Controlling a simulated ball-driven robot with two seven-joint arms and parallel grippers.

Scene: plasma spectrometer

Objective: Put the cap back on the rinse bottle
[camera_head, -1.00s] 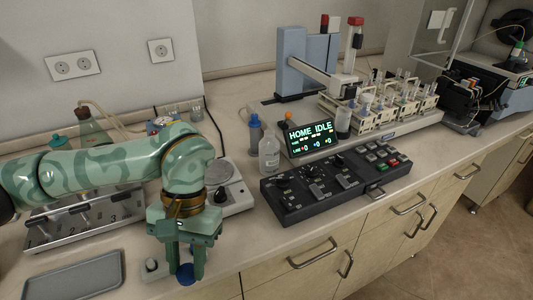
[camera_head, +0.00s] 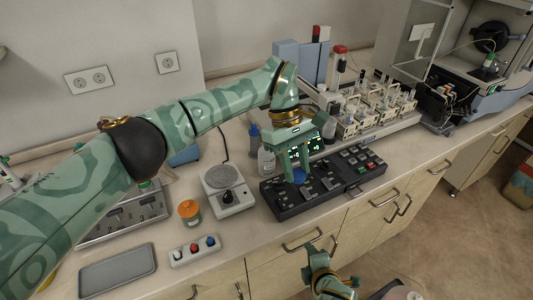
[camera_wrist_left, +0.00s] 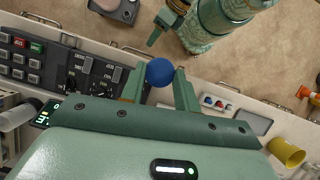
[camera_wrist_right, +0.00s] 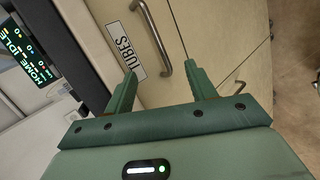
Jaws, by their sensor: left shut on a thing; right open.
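A round blue cap (camera_head: 299,176) is between the fingertips of my left gripper (camera_head: 296,175), which is shut on it and held over the black control panel. The cap also shows in the left wrist view (camera_wrist_left: 160,72). A clear, pale bottle (camera_head: 266,161) with no cap visible stands on the counter, just left of and behind the left gripper. It looks like the rinse bottle. My right gripper (camera_wrist_right: 162,72) is open and empty in its wrist view, in front of the cabinet doors. In the head view the right arm shows low, beyond the counter's front edge.
A blue bottle (camera_head: 254,139) stands behind the clear one. The black control panel (camera_head: 345,182) and lit display (camera_head: 308,147) lie close right. Left are a round-plate device (camera_head: 226,187), an orange-lidded jar (camera_head: 189,212), a knob box (camera_head: 195,250) and a grey tray (camera_head: 118,271).

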